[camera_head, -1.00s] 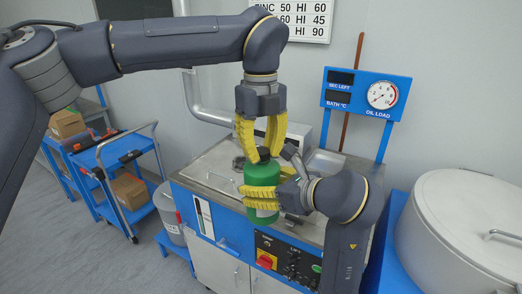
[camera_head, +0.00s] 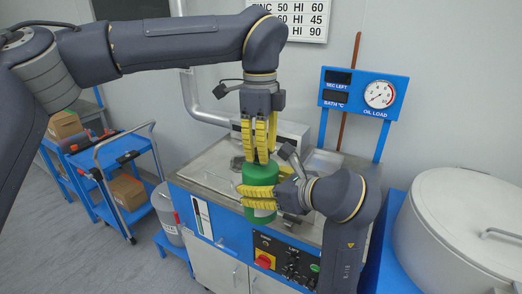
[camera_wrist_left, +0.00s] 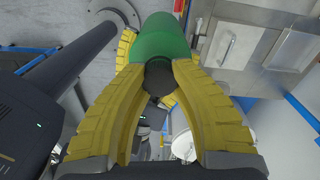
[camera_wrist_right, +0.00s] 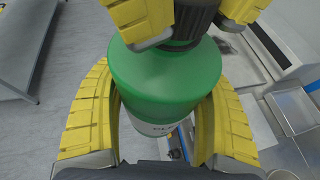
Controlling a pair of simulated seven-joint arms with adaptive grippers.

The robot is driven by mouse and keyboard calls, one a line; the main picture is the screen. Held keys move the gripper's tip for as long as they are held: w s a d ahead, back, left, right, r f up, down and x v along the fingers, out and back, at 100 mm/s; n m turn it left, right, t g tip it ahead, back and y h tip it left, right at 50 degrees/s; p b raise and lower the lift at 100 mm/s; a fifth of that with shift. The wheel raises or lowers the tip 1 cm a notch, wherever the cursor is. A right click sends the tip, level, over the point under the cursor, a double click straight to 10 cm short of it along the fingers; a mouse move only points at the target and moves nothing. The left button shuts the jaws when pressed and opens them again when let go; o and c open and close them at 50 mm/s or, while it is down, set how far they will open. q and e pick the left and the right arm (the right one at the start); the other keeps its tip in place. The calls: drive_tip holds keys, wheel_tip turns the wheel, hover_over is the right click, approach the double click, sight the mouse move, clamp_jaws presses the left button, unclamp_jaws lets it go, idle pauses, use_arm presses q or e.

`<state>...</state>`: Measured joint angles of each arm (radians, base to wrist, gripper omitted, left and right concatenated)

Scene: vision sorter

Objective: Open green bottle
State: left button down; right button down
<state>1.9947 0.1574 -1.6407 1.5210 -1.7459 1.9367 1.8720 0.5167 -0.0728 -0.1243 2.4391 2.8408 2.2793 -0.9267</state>
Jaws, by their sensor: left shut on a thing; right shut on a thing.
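The green bottle (camera_head: 262,174) stands upright, held above the front of the steel-topped bench. My right gripper (camera_head: 256,197) is shut around its body from the right; the right wrist view shows the bottle's green shoulder (camera_wrist_right: 165,78) and white label (camera_wrist_right: 155,128) between the yellow fingers. My left gripper (camera_head: 261,158) points down from above and is shut on the bottle's dark cap (camera_wrist_right: 196,18). The cap also shows between the left fingers in the left wrist view (camera_wrist_left: 157,78). From the head, the cap is hidden by the left fingers. I cannot tell whether the cap is loose.
A blue gauge board (camera_head: 364,92) stands behind to the right. A large white vat (camera_head: 465,235) is at right.

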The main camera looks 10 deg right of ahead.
use_arm(q)
drive_tip(key=shift+r, duration=0.2)
drive_tip(key=shift+r, duration=0.75)
drive_tip(key=shift+r, duration=0.25)
idle(0.3)
drive_tip(key=shift+r, duration=1.9)
use_arm(e)
drive_tip(key=shift+r, duration=0.1)
drive_tip(key=shift+r, duration=0.15)
